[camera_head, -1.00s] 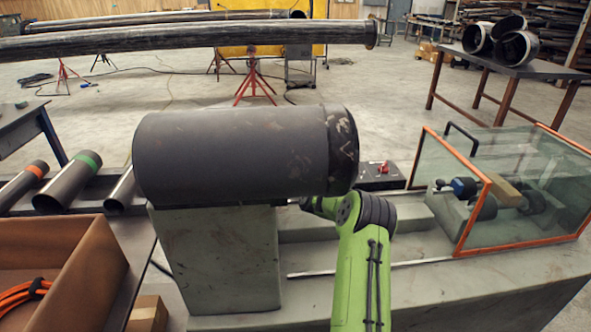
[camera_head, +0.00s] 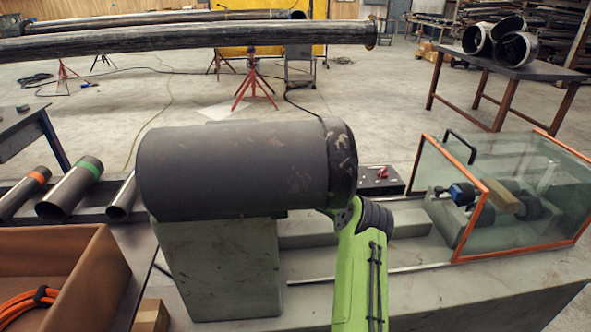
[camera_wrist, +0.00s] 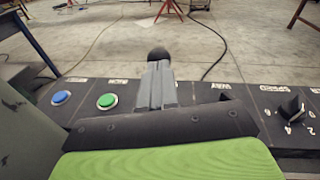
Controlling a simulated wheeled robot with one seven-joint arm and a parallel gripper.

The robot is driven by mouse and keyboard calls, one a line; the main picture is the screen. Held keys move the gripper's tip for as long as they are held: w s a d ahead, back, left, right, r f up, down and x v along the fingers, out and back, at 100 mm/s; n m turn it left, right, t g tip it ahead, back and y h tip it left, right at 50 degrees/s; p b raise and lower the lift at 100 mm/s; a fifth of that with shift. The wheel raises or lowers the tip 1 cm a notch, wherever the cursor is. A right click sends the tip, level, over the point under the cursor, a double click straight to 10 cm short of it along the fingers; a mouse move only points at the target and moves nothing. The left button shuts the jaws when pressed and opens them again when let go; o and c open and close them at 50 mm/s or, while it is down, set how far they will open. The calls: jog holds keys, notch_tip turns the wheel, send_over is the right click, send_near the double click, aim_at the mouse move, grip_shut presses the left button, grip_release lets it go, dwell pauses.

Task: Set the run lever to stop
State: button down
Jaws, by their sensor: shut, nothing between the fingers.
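In the wrist view my gripper (camera_wrist: 156,84) is shut, its grey fingers together and pointing at a black ball knob (camera_wrist: 158,54), which looks like the run lever's end. The knob shows just beyond the fingertips; I cannot tell whether they touch. The fingers hide the lever's stem and part of its lettering. The lever stands at a dark control panel (camera_wrist: 235,95) with white, upside-down labels. In the head view my gripper and the lever are hidden behind the big dark cylinder (camera_head: 240,170); only the panel's right end (camera_head: 378,184) shows.
A blue button (camera_wrist: 61,97) and a green button (camera_wrist: 107,101) sit left of my fingers. A black dial (camera_wrist: 292,106) with numbers is at the right. A glass guard with an orange frame (camera_head: 470,205) stands right of the cylinder. Open floor lies behind the panel.

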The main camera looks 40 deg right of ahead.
jog(key=shift+w+d+r+p, duration=0.2)
jog(key=shift+w+d+r, duration=0.1)
jog(key=shift+w+d, duration=0.3)
jog(key=shift+w+d+r+p, duration=0.25)
jog(key=shift+w+d+r, duration=0.1)
jog(key=shift+w, duration=0.5)
jog(key=shift+w+d+r+p, duration=0.2)
jog(key=shift+w+d+r, duration=0.1)
jog(key=shift+w+d, duration=0.3)
jog(key=shift+w+a, duration=0.1)
